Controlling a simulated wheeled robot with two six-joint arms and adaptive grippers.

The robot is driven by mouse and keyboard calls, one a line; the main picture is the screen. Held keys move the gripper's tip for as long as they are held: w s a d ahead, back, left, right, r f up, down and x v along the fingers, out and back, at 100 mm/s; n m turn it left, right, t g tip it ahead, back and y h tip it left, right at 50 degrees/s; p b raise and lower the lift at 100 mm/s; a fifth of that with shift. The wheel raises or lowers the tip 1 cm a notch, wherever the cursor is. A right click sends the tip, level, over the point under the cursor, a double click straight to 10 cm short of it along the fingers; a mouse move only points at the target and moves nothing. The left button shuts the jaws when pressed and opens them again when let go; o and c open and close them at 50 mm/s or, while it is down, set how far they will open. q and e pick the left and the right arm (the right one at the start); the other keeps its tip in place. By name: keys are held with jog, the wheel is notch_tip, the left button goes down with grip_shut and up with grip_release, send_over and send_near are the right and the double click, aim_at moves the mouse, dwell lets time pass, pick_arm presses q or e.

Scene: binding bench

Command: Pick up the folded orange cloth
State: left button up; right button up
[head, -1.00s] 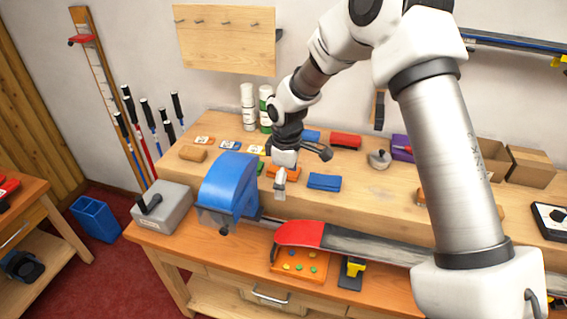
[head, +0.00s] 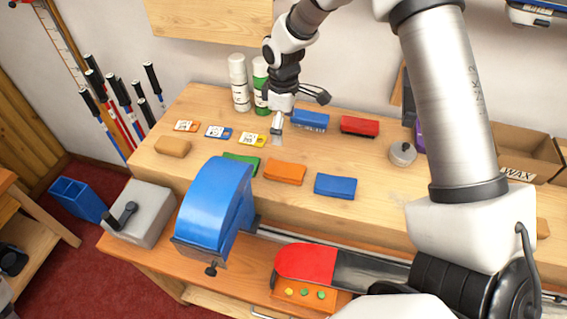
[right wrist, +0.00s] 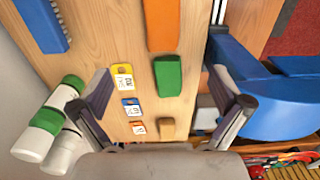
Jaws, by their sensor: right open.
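The folded orange cloth (head: 285,172) lies flat on the raised wooden shelf of the bench, between a green folded cloth (head: 241,164) and a blue folded cloth (head: 335,186). In the right wrist view the orange cloth (right wrist: 162,24) shows at the top, cut by the frame edge. My right gripper (head: 298,109) is open and empty, above the shelf and behind the orange cloth in the head view. Its spread fingers (right wrist: 161,75) frame the green cloth (right wrist: 168,75) in the wrist view, apart from the orange one. My left gripper is not in view.
A blue brush (head: 310,119) and a red brush (head: 360,125) lie behind the cloths. White bottles (head: 239,83), small tags (head: 218,131) and a tan block (head: 173,146) are at left. A blue-hooded machine (head: 214,203) stands in front.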

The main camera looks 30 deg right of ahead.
jog(key=b, duration=0.6)
send_over(283, 169)
notch_tip(283, 169, down, 6)
jog(key=r, duration=0.1)
notch_tip(283, 169, down, 3)
jog(key=shift+f+b, duration=0.15)
jog(key=shift+b, duration=0.8)
jog(key=shift+d+f, duration=0.15)
jog(key=shift+f, duration=0.2)
jog(key=shift+f+p, duration=0.4)
notch_tip(283, 169, down, 3)
jog(key=shift+s+f+p, duration=0.1)
jog(key=shift+p, duration=0.95)
notch_tip(283, 169, down, 3)
jog(key=shift+r, duration=0.2)
jog(key=shift+w+f, duration=0.15)
jog(key=shift+w, duration=0.1)
jog(key=shift+s, duration=0.2)
jog(key=c, duration=1.1)
